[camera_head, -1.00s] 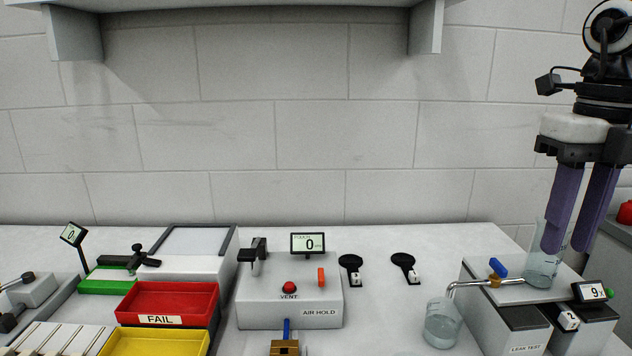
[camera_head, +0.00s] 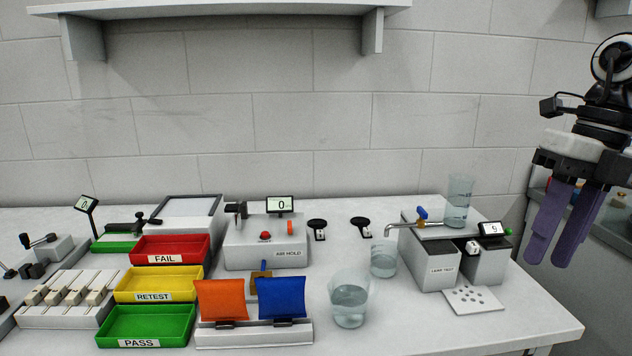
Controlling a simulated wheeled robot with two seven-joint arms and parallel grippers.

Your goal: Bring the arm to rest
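My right gripper (camera_head: 549,261) hangs at the right edge of the head view, its two purple fingers pointing down. The fingers are a little apart, with nothing seen between them, so it is open and empty. It is to the right of the leak test station (camera_head: 428,262), clear of the glass beaker (camera_head: 458,203) standing on that station. My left gripper is not in view.
The white bench (camera_head: 420,318) ends below and left of my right gripper. Two more beakers of water (camera_head: 349,304) (camera_head: 383,259) stand on it. Red (camera_head: 172,248), yellow (camera_head: 158,284) and green (camera_head: 148,325) trays and the air hold box (camera_head: 265,255) are further left.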

